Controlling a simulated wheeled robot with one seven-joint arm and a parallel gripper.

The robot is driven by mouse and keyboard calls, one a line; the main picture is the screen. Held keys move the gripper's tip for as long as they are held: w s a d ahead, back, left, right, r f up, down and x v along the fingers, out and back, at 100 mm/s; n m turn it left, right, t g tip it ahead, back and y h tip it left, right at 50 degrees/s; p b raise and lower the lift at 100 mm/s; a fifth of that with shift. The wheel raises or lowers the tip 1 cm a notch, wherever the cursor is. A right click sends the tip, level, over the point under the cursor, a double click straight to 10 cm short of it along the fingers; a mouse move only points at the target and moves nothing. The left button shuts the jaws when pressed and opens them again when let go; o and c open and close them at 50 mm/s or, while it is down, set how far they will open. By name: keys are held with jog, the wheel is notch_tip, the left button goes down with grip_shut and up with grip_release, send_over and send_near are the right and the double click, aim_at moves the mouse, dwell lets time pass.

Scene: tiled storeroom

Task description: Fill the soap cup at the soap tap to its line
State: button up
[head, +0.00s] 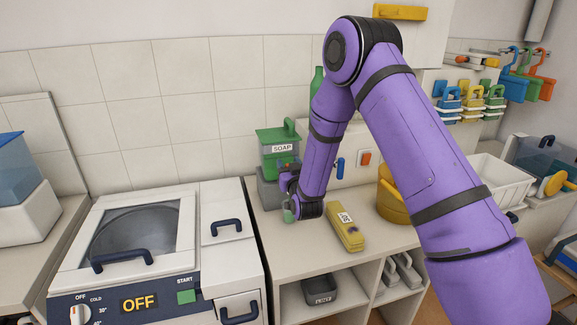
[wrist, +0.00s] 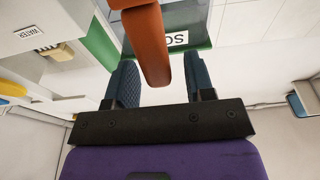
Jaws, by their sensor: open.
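The soap dispenser (head: 278,138) has a green lid and a SOAP label and stands on the counter against the tiled wall. Its label (wrist: 176,39) also shows, upside down and partly covered, in the wrist view. My gripper (head: 288,184) is in front of the dispenser. In the wrist view its two blue fingers (wrist: 161,82) are apart, with an orange bar (wrist: 147,45) showing between them; I cannot tell whether they touch it. A small greenish object (head: 288,215), perhaps the soap cup, shows below my gripper, mostly hidden. Its line and fill level cannot be made out.
A yellow box (head: 345,228) lies on the counter right of my gripper, with a yellow round container (head: 393,205) beyond it. A washing machine (head: 140,250) reading OFF stands left. A green bottle (head: 317,88) is behind my arm. A WATER label (wrist: 28,33) shows in the wrist view.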

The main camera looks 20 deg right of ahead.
jog(key=s+f, duration=0.2)
jog(key=s, duration=0.8)
jog(key=shift+s, duration=0.25)
jog(key=shift+c, duration=0.5)
